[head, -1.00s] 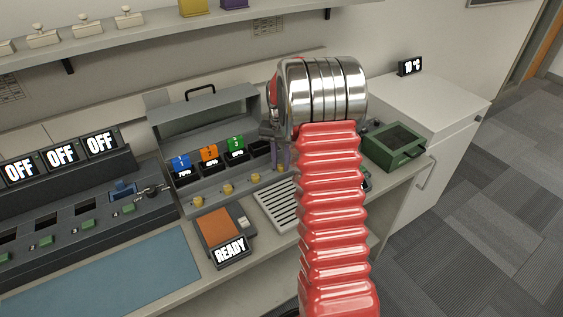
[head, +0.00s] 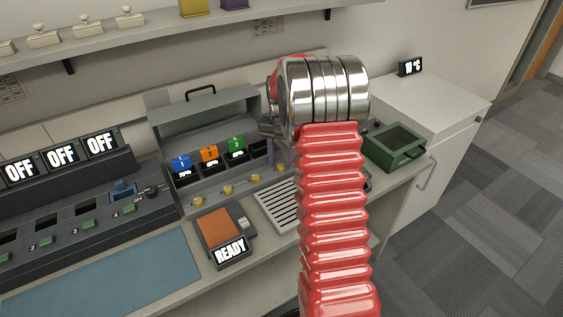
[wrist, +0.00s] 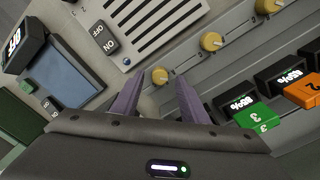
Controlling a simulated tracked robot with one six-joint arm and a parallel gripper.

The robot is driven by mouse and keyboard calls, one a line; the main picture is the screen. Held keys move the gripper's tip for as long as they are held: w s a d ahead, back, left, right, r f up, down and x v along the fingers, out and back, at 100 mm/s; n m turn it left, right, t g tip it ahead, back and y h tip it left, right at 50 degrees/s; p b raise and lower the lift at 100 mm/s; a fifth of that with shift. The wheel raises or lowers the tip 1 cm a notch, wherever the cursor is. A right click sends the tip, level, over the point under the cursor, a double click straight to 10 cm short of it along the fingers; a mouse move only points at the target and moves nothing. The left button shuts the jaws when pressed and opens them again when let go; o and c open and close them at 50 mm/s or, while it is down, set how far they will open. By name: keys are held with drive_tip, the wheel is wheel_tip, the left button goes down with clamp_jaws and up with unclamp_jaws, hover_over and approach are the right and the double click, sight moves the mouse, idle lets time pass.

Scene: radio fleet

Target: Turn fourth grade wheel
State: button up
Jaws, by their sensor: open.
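The grey case (head: 178,116) stands open at the back of the bench with a row of small yellow wheels along its front. In the wrist view the fourth wheel (wrist: 160,75) is seen between the tips of my gripper's two purple fingers (wrist: 158,82). The fingers are spread apart, with one on each side of it; I cannot tell if either touches. The third wheel (wrist: 211,41) and second wheel (wrist: 271,6) are farther up and right.
Blue, orange and green (head: 236,143) numbered tags with percent displays sit inside the case. A slotted grey panel (head: 272,207) and a READY box (head: 230,251) are in front. A green box (head: 394,148) stands right of my arm.

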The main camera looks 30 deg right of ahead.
sight(281, 164)
wheel_tip(281, 164, up, 12)
idle(0.5)
drive_tip(key=shift+w, duration=0.1)
idle(0.4)
drive_tip(key=s+a+r+n+t, duration=0.2)
drive_tip(key=s+a+r+n, duration=0.1)
drive_tip(key=s+a, duration=1)
drive_tip(key=s+a+r+n+t, duration=0.3)
drive_tip(key=s+a+n, duration=0.3)
drive_tip(key=s+a, duration=0.8)
drive_tip(key=shift+s+a+t, duration=0.15)
drive_tip(key=shift+s+t, duration=0.1)
drive_tip(key=shift+t, duration=0.05)
